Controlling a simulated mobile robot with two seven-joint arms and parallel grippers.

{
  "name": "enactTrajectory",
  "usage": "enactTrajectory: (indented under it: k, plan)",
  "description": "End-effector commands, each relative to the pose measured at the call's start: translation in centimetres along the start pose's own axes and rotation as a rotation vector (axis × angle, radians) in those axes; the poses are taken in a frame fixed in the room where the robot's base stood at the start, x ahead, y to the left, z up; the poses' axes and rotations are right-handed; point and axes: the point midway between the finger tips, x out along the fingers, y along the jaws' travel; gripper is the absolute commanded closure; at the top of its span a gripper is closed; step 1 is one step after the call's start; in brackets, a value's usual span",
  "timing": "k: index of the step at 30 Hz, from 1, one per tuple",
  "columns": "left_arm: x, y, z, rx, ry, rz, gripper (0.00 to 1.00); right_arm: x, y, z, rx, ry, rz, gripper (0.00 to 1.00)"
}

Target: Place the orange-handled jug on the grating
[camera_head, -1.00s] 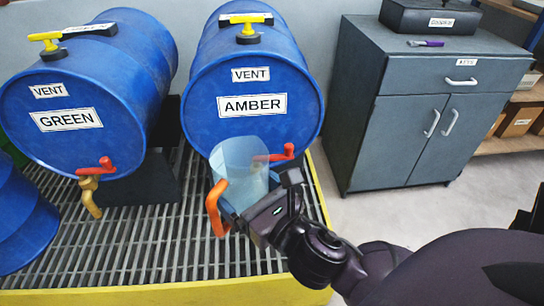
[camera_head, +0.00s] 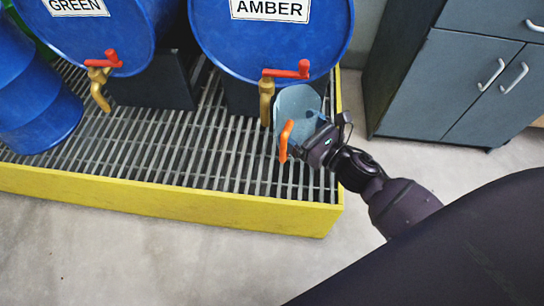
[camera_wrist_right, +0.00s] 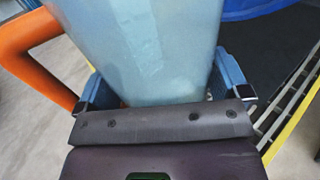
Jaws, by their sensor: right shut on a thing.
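The translucent pale-blue jug (camera_head: 297,103) with its orange handle (camera_head: 285,141) is in my right gripper (camera_head: 312,138). It appears upright, just right of the brass tap under the AMBER drum, over the right end of the grating (camera_head: 190,150). I cannot tell whether its base touches the grating. In the right wrist view the jug (camera_wrist_right: 145,45) sits between the two blue fingers (camera_wrist_right: 165,88), with the orange handle (camera_wrist_right: 35,50) off to the left. The jug's base is hidden behind the gripper. My left gripper is not in view.
The blue AMBER drum (camera_head: 270,45) with its red-handled tap (camera_head: 287,73) stands close beside the jug. The GREEN drum (camera_head: 90,35) and another blue drum (camera_head: 35,105) are left. A yellow rim (camera_head: 180,200) edges the grating. A grey cabinet (camera_head: 450,80) stands right. The middle grating is clear.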

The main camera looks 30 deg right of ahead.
Motion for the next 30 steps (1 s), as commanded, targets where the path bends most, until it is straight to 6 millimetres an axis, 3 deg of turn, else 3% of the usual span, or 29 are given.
enactTrajectory:
  k: [1,3,15,24,30]
  plan:
    - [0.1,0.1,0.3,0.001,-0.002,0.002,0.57,-0.1,-0.7,-2.1,0.003,0.009,0.017,0.31]
    - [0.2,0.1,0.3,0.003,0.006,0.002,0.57,-0.3,-1.6,-4.2,0.004,0.010,0.047,0.31]
    - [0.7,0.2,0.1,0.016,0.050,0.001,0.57,-3.6,-5.5,-14.6,0.004,0.007,0.211,0.31]
    - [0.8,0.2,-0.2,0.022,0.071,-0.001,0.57,-5.5,-6.4,-17.3,-0.001,0.000,0.266,0.31]
    - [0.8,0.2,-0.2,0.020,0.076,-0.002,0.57,-4.5,-6.1,-17.3,-0.002,-0.005,0.270,0.31]
